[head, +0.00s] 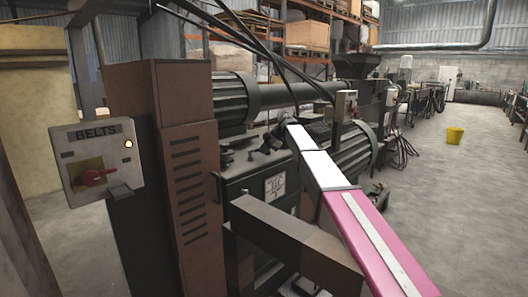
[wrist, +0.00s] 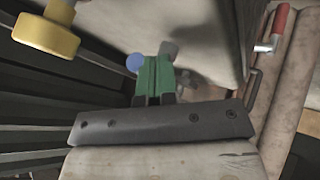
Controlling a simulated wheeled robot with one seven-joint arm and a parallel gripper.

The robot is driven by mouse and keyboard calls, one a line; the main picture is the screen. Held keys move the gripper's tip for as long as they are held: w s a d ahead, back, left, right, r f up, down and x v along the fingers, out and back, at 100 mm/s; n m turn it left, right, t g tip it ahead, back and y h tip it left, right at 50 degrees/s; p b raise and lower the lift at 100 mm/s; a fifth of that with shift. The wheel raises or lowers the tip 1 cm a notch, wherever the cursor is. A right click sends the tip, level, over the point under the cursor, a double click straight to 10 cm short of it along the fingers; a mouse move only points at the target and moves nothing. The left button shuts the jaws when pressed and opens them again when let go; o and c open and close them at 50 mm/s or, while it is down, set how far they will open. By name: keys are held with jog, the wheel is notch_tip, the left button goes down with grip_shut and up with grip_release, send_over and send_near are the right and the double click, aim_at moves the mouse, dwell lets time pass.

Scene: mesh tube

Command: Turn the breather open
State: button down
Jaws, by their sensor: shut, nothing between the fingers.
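My arm reaches over the dark machine in the head view, and its end with my gripper (head: 268,140) is small and dark against the machine. In the wrist view my gripper (wrist: 155,72) has green fingers close together, shut and empty, beyond a dark bar with screws. A blue ball (wrist: 135,62) and a grey stub (wrist: 168,50) show right by the fingertips; I cannot tell whether they touch. A yellow knob (wrist: 48,35) is at the upper left, apart from the fingers. I cannot tell for sure which part is the breather.
A red-handled metal part (wrist: 277,32) lies along the right of the wrist view. In the head view, a BELTS switch box (head: 98,160) with a red knob and a brown vented cabinet (head: 185,170) stand left. Open floor with a yellow bucket (head: 454,136) is at the right.

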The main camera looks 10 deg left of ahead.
jog(key=shift+w+a, duration=0.2)
jog(key=shift+w, duration=0.35)
dwell(0.4)
